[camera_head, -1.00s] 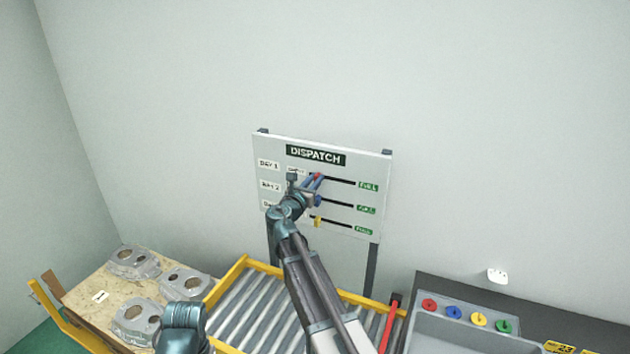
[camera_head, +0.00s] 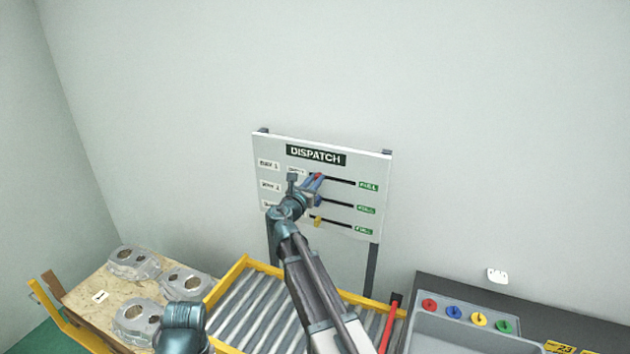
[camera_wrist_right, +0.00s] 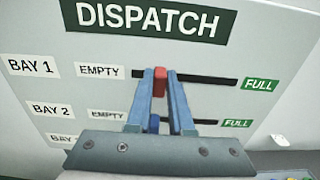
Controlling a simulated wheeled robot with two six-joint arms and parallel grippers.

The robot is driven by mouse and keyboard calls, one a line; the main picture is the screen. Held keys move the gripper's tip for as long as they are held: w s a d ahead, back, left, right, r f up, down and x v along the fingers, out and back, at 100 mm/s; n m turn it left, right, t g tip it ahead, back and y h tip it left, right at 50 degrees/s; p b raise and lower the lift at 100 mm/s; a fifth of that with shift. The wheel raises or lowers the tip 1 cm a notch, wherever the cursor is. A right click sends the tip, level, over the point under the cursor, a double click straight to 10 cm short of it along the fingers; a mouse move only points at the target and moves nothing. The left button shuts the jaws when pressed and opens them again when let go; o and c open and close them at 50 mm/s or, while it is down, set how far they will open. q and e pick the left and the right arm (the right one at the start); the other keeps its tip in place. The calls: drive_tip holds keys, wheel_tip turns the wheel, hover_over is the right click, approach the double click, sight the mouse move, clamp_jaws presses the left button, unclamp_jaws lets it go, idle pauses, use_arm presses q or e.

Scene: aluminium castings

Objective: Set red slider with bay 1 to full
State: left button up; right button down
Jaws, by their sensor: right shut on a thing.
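The white dispatch board (camera_head: 368,165) stands in front of the wall, with slots running from EMPTY to FULL labels. The red slider (camera_wrist_right: 159,76) sits near the EMPTY end of the bay 1 slot, and its top shows in the head view (camera_head: 317,176). My right gripper (camera_wrist_right: 160,84) is shut on the red slider, its blue fingers on either side of it; it also shows in the head view (camera_head: 315,182). A blue slider (camera_wrist_right: 153,123) shows between the fingers lower down, on the bay 2 row. Of my left arm only a dark teal part shows at the lower left; its fingers are out of view.
The FULL label of bay 1 (camera_wrist_right: 260,85) is at the slot's right end, and the slot between is clear. A yellow slider (camera_head: 318,222) is on the lowest row. A roller conveyor (camera_head: 247,310) lies below the board. Metal castings (camera_head: 134,262) lie on the left.

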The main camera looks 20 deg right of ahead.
drive_tip(key=s+d, duration=0.5)
drive_tip(key=shift+s, duration=0.35)
drive_tip(key=shift+w+a, duration=0.15)
drive_tip(key=c, duration=0.8)
unclamp_jaws()
drive_tip(key=v, duration=1.3)
drive_tip(key=shift+s+a, duration=0.2)
drive_tip(key=shift+s, duration=0.1)
